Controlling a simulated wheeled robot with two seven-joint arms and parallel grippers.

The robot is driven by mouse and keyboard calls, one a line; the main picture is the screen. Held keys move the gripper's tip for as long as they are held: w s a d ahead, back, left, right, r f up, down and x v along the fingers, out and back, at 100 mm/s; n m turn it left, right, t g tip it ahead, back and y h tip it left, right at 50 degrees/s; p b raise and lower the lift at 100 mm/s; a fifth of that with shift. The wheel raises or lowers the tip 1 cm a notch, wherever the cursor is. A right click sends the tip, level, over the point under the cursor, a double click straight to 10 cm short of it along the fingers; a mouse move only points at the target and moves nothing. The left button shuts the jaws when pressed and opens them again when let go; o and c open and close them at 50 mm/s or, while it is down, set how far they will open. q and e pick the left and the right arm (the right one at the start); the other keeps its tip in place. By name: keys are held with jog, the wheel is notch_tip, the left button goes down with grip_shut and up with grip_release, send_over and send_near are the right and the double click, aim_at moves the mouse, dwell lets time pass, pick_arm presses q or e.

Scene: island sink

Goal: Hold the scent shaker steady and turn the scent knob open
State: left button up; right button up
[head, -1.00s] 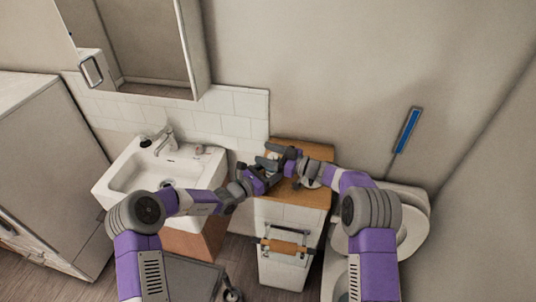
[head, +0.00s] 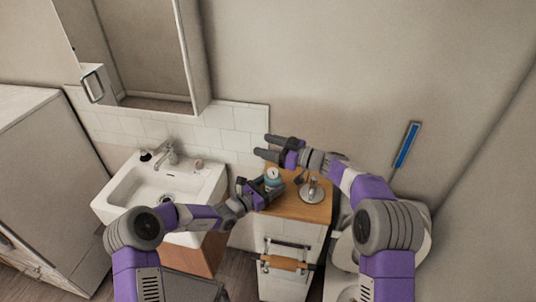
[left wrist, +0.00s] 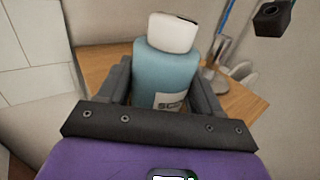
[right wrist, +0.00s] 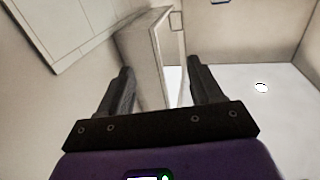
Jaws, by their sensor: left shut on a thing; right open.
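The scent shaker (head: 272,184) is a teal bottle with a white scent knob (head: 272,173) on top, standing on the wooden counter. My left gripper (head: 264,187) is shut on the bottle's body from the left. In the left wrist view the teal bottle (left wrist: 165,75) sits between both fingers, and the white knob (left wrist: 172,32) is above them, slightly tilted in the picture. I cannot tell how far the knob is turned. My right gripper (head: 266,147) is open and empty, above and behind the shaker, apart from the knob. The right wrist view shows nothing between its fingers (right wrist: 158,82).
A metal stand (head: 312,190) is on the wooden counter (head: 300,211) right of the shaker. The white sink (head: 125,185) with a faucet is to the left. A towel bar (head: 286,262) is on the front below. A blue-handled tool (head: 407,145) is against the wall.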

aim_at(273, 173)
dwell(0.3)
jog(key=s+d+f+m+t+h, duration=0.4)
jog(key=s+d+f+t, duration=0.2)
jog(key=s+d+f, duration=0.3)
jog(key=x, duration=0.8)
jog(key=f+x, duration=0.1)
jog(key=x, duration=0.4)
jog(key=shift+w+f, duration=0.1)
jog(key=shift+w, duration=0.05)
jog(key=shift+c, duration=0.5)
